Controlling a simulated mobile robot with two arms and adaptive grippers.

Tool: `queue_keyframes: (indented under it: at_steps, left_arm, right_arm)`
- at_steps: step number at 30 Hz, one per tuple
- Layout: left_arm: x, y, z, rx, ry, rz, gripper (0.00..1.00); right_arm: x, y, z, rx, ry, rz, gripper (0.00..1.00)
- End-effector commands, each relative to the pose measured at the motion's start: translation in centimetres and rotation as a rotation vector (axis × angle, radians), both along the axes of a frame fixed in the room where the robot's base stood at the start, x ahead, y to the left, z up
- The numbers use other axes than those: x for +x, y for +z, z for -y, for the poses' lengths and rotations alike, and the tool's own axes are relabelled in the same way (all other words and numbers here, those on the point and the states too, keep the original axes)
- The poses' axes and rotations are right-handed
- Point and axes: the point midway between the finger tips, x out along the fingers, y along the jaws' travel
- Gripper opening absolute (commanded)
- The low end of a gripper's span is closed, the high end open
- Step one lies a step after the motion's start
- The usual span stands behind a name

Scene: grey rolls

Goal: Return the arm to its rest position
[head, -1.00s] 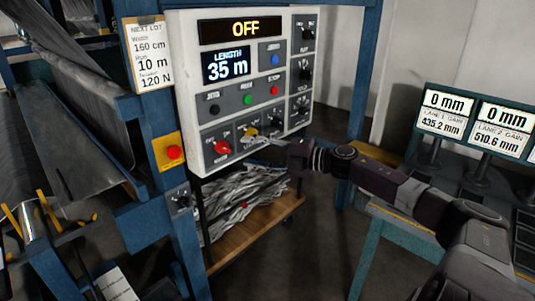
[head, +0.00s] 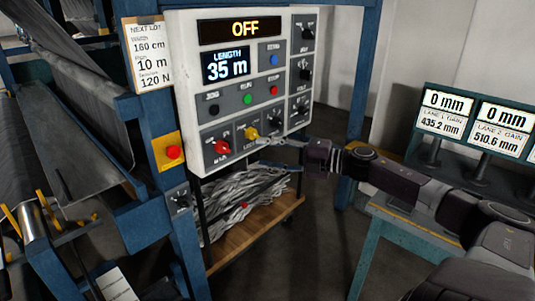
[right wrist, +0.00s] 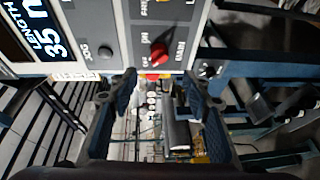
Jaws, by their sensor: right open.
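My right arm reaches in from the lower right of the head view. Its gripper (head: 268,153) is open and empty, in front of the lower right part of a white control panel (head: 186,100). It is a little below and right of the yellow knob (head: 251,134) and apart from it. A red knob (head: 222,146) sits to the left of the yellow one. In the right wrist view the two fingers (right wrist: 160,88) stand apart with nothing between them, and the red knob (right wrist: 158,52) shows beyond them. My left gripper is in neither view.
The panel reads OFF and 35 m. A wooden cart (head: 258,232) with grey scrap stands below it. A red emergency button (head: 173,152) is on the blue frame (head: 150,215). A teal table (head: 390,222) and gain displays (head: 442,122) stand at the right.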

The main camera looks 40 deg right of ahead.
Motion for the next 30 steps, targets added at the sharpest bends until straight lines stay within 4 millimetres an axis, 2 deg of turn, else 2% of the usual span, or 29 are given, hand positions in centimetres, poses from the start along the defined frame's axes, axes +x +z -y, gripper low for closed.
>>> queue_keyframes:
  at_steps: [12,14,17,20,23,24,26,27,29,30]
  left_arm:
    - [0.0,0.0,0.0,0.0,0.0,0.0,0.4]
    - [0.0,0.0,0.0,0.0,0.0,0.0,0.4]
    - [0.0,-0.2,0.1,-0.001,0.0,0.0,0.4]
    - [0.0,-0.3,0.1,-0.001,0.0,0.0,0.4]
    - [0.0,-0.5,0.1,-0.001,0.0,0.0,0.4]
    - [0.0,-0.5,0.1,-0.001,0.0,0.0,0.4]
    - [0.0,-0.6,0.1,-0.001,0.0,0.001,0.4]
    - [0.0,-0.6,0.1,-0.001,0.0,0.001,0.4]
    - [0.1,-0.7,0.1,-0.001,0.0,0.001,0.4]
    - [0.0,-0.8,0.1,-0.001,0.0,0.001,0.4]
  right_arm:
    - [0.0,-0.1,0.1,0.002,-0.003,-0.001,0.45]
    - [0.0,-0.7,0.6,0.014,-0.018,-0.006,0.45]
    - [-0.2,-3.4,2.7,0.066,-0.088,-0.031,0.45]
    - [-0.9,-8.5,6.1,0.153,-0.212,-0.08,0.45]
    - [-2.5,-15.2,9.4,0.255,-0.359,-0.148,0.45]
    - [-3.3,-18.1,10.4,0.291,-0.414,-0.179,0.45]
    - [-4.7,-22.3,11.5,0.345,-0.494,-0.224,0.45]
    - [-5.8,-25.1,12.1,0.377,-0.545,-0.258,0.45]
    - [-7.5,-29.4,12.5,0.425,-0.618,-0.309,0.45]
    - [-8.8,-32.2,12.6,0.455,-0.666,-0.343,0.45]
